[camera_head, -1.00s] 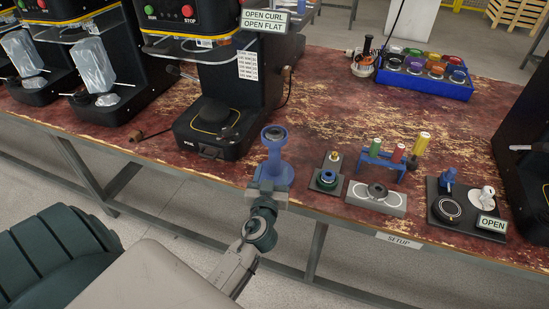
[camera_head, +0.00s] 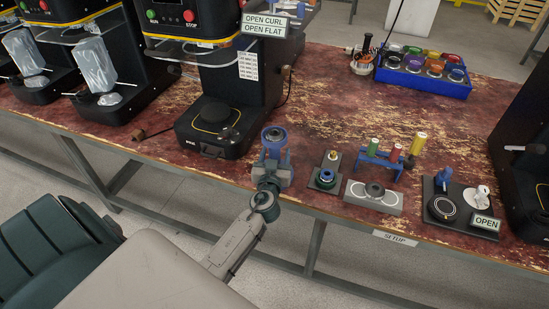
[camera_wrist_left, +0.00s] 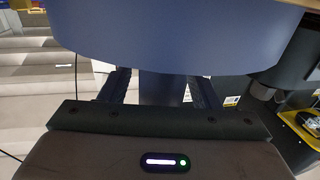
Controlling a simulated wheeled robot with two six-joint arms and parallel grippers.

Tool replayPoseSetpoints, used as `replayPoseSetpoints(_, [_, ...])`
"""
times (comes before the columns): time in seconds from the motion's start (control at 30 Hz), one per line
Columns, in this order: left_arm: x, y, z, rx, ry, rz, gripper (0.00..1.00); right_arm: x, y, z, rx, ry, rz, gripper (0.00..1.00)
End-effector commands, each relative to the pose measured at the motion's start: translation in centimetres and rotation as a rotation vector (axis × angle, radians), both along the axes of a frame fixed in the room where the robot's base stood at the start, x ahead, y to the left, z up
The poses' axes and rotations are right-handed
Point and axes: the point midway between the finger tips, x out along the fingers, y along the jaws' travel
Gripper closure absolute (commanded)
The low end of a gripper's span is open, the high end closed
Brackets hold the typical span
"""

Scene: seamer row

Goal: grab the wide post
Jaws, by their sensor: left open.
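The wide post (camera_head: 274,136), blue with a broad round head and a grey top, stands upright at the table's front edge. In the left wrist view its broad blue head (camera_wrist_left: 180,40) fills the upper part and its narrower stem (camera_wrist_left: 160,88) shows below, between the fingers. My left gripper (camera_head: 272,162) reaches in from the front, just under the head, with its fingers on either side of the stem. The left gripper (camera_wrist_left: 158,90) is open; gaps show between stem and fingers. The post's foot is mostly hidden by the gripper. My right gripper is out of view.
A black seamer (camera_head: 215,120) stands close behind on the left. A blue tray (camera_head: 425,80) lies farther back.

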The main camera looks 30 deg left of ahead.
Motion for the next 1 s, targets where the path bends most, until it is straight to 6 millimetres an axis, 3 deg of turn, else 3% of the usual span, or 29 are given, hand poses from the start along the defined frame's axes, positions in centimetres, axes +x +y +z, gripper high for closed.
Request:
replayPoseSetpoints(0.13, [0.0, 0.0, 0.0, 0.0, 0.0, 0.0, 0.45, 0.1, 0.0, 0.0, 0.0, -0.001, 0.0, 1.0])
replayPoseSetpoints(0.4, [0.0, 0.0, 0.0, 0.0, 0.0, 0.0, 0.97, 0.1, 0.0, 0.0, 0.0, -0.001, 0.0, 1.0])
replayPoseSetpoints(0.73, [0.0, 0.0, 0.3, 0.0, -0.002, 0.0, 0.97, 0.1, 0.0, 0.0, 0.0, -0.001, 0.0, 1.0])
replayPoseSetpoints(1.0, [0.0, 0.0, 2.0, 0.002, -0.004, -0.001, 0.97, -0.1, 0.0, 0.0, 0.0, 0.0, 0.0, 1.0])
